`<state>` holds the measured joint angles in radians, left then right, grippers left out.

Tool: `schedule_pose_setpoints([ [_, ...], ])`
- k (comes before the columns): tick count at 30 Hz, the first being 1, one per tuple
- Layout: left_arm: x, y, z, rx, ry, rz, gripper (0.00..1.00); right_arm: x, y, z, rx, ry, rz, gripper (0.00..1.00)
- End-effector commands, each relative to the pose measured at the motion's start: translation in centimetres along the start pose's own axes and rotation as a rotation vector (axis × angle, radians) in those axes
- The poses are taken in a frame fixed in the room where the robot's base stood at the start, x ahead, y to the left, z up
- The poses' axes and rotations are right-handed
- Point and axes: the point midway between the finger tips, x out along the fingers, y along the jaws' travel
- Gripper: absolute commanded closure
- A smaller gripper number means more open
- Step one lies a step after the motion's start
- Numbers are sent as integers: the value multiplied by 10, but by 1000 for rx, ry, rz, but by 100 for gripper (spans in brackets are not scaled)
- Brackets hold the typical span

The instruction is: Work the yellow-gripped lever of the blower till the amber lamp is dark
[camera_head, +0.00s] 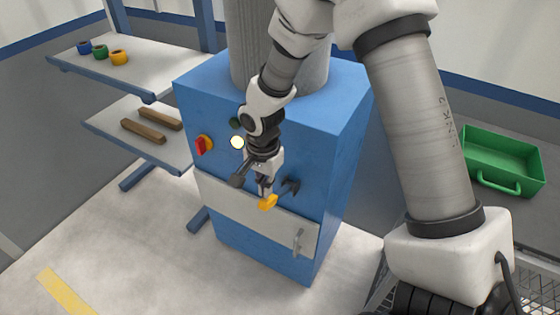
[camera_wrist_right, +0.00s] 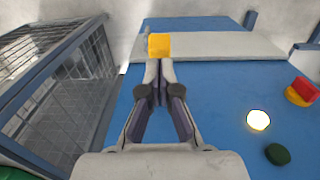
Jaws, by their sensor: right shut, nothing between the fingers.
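The blower is a blue cabinet (camera_head: 335,150); its front also shows in the wrist view (camera_wrist_right: 225,90). The lever's yellow grip (camera_head: 268,202) is low on that front, beside a dark pivot (camera_head: 291,187). The grip also shows in the wrist view (camera_wrist_right: 159,46), straight beyond my fingertips. My right gripper (camera_head: 265,187) is shut and empty, its tips (camera_wrist_right: 158,66) right at the grip; I cannot tell whether they touch it. The lever's arm is mostly hidden. The lamp (camera_head: 237,142) glows bright pale yellow, also in the wrist view (camera_wrist_right: 258,120). My left gripper is out of view.
A red-and-yellow switch (camera_head: 203,145) and a dark green button (camera_head: 235,122) sit near the lamp. A pale panel (camera_head: 240,207) with a handle (camera_head: 299,240) lies below. Shelves (camera_head: 130,60) stand left; a green crate (camera_head: 508,150) is right. The floor in front is clear.

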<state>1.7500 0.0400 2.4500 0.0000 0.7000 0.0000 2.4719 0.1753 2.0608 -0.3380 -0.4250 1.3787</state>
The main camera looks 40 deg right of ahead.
Motion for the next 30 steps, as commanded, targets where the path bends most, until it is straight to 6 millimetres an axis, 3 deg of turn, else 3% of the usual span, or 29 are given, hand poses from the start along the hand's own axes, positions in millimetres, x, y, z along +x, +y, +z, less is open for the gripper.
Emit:
schedule_pose_setpoints([
  [7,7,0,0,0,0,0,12,9,0,0,0,0,1,100],
  [30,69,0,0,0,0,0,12,96,0,0,-1,0,1,100],
])
